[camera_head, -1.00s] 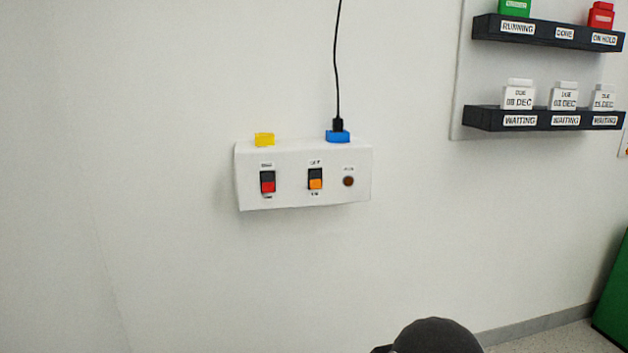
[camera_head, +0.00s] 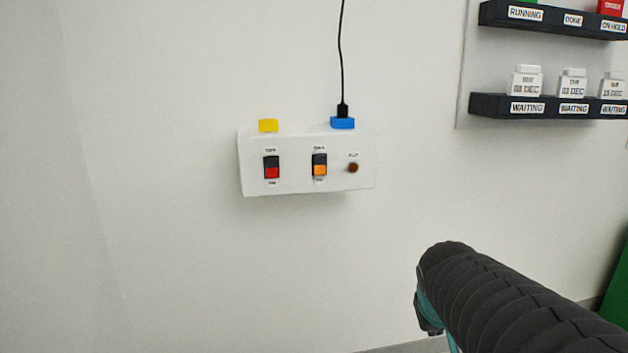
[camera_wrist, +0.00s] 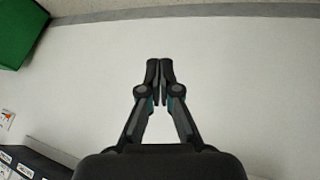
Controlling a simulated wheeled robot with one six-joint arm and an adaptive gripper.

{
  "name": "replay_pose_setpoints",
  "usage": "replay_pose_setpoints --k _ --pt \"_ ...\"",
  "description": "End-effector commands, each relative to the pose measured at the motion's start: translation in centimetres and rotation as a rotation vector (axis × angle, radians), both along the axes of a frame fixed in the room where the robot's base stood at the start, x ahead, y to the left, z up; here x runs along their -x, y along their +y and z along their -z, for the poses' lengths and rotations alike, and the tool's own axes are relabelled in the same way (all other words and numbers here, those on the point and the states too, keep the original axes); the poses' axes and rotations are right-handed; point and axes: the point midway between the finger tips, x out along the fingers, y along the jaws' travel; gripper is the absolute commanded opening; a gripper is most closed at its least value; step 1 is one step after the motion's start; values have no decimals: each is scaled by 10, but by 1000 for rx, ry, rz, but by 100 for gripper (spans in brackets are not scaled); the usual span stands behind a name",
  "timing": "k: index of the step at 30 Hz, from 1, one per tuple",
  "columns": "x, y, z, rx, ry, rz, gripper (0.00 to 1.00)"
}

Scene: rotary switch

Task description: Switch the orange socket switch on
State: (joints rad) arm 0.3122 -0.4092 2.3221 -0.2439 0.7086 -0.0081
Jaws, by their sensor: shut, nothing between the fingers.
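The orange switch (camera_head: 319,165) is on the front face of a white socket box (camera_head: 300,187) on the wall, in the head view. Its upper part is dark and its lower part orange, with small labels above and below that I cannot read surely. My gripper (camera_wrist: 160,62) shows in the wrist view with its two fingers together and nothing between them. It is away from the box, which is outside the wrist view. In the head view my arm is at the lower right, below and right of the box, and the fingertips cannot be made out.
A red switch (camera_head: 272,167) sits left of the orange one, and a round brown knob or lamp (camera_head: 353,168) right of it. On top are a yellow block (camera_head: 268,125) and a blue plug (camera_head: 342,122) with a black cable. Dark shelves (camera_head: 550,106) hold white blocks at right.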

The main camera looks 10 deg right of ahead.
Motion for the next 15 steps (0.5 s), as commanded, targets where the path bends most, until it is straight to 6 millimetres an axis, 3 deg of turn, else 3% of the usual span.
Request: replay_pose_setpoints --k 1,3,6,10,15 --pt "-20 -24 -5 63 -33 -5 0" --pt "-48 -54 -19 159 -92 -33 0" --pt "-84 -90 -42 291 -175 -92 0" --pt "-127 -122 -73 449 -276 -198 0" --pt "-176 -142 -112 632 -403 -372 0"
